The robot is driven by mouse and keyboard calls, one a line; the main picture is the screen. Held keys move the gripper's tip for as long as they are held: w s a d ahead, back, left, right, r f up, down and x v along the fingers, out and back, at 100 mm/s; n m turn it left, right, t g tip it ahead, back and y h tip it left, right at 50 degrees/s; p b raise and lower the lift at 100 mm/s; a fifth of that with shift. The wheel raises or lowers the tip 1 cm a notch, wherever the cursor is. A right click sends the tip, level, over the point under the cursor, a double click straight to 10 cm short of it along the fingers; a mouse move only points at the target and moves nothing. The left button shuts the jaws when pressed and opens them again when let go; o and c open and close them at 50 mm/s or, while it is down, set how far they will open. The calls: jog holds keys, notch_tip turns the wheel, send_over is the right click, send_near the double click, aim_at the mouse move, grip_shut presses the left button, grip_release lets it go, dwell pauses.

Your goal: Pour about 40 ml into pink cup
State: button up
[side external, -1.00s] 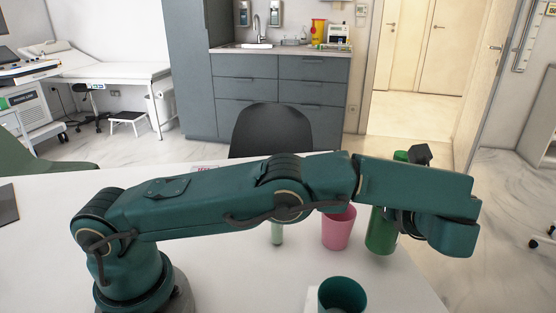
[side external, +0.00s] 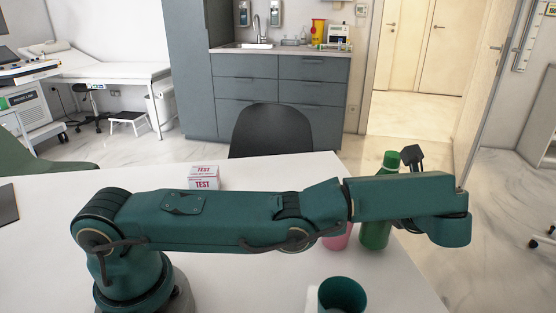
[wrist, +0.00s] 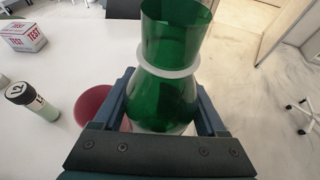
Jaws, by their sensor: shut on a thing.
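The green bottle (wrist: 165,95) with a pale ring at its neck is between the fingers of my gripper (wrist: 165,118), which is shut on it. In the side view the bottle (side external: 375,236) looks near upright, its middle hidden by my arm. The pink cup (side external: 338,240) is just left of the bottle, mostly hidden behind my arm. In the wrist view the cup (wrist: 92,106) shows beside the left finger, partly covered by it. I cannot see the liquid level in either, and no stream shows.
A teal cup (side external: 342,292) stands at the table's front. A small vial marked 12 (wrist: 32,101) stands left of the pink cup. A white and red TEST box (side external: 204,177) sits farther back. The table's right edge is close to the bottle.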

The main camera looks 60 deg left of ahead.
jog(key=shift+w+r, duration=0.1)
jog(key=shift+n, duration=0.4)
jog(key=n+t+h, duration=0.1)
jog(key=n+t, duration=0.1)
jog(key=f+n+t+h, duration=0.1)
jog(key=n+t+h, duration=0.1)
jog(key=n, duration=0.1)
jog(key=d+f+n+t+h, duration=0.1)
jog(key=n+t+h, duration=0.1)
jog(key=n, duration=0.1)
jog(key=shift+w+f, duration=0.15)
jog(key=shift+w, duration=0.2)
jog(key=shift+w+d+n+t, duration=0.2)
jog(key=shift+n+t, duration=0.3)
jog(key=shift+n, duration=0.3)
jog(key=shift+r+n, duration=0.4)
jog(key=shift+r, duration=0.2)
jog(key=shift+r+t+h, duration=0.15)
jog(key=shift+t+h, duration=0.15)
